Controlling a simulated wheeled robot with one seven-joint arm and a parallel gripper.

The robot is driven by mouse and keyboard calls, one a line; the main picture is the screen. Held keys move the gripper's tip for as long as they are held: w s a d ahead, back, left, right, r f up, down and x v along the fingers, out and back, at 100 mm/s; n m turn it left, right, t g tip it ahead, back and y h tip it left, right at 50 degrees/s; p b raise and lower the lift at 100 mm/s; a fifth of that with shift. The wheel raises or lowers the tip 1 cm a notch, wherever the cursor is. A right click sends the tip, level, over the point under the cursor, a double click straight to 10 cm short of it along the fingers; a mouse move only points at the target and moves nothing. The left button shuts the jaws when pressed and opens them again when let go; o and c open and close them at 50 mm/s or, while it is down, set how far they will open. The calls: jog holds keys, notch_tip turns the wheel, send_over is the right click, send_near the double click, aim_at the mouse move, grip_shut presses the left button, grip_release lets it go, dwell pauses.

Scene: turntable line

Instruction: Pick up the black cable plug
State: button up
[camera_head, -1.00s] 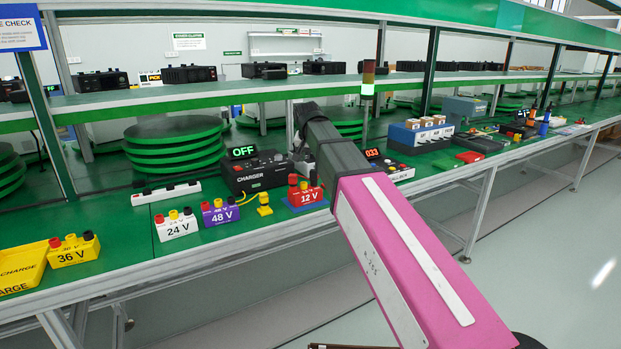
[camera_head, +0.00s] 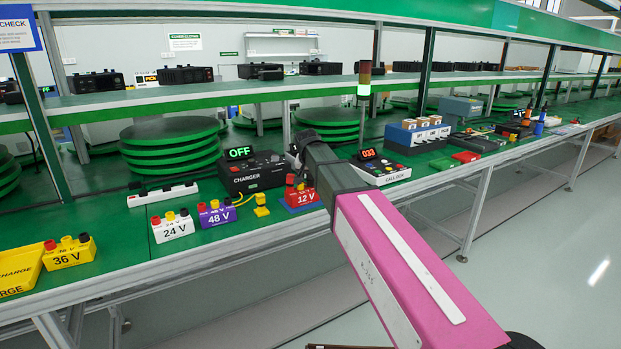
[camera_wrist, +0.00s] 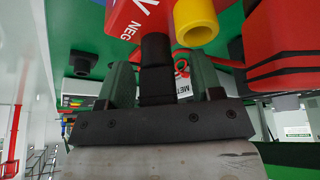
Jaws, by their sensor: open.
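A black ribbed cylinder that looks like the black cable plug (camera_wrist: 156,68) shows in the wrist view, at the edge of the red 12 V block marked NEG (camera_wrist: 127,14). My gripper (camera_wrist: 161,76) is open. Its two dark green fingers stand on either side of the black piece, and I cannot tell whether they touch it. In the head view the red 12 V block (camera_head: 302,197) sits on the green bench, partly covered by my arm. My fingers and the plug are hidden there behind the arm.
A yellow cylinder (camera_wrist: 195,22) is close to the right finger. The black charger (camera_head: 252,174) reading OFF, the call box (camera_head: 381,172), the 48 V block (camera_head: 217,215) and a small yellow connector (camera_head: 261,206) stand nearby. The upper shelf (camera_head: 250,93) runs above the bench.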

jog(key=c, duration=1)
jog(key=shift+o, duration=0.2)
jog(key=shift+r, duration=0.75)
notch_tip(320, 180, up, 2)
jog(key=shift+r, duration=0.25)
jog(key=s+a+r, duration=0.6)
jog(key=s, duration=0.2)
jog(key=shift+a+r, duration=0.2)
jog(key=shift+a, duration=0.15)
jog(key=shift+s+a+r, duration=0.3)
jog(key=shift+s+a, duration=0.05)
jog(key=shift+s, duration=0.15)
jog(key=shift+c, duration=0.7)
grip_shut()
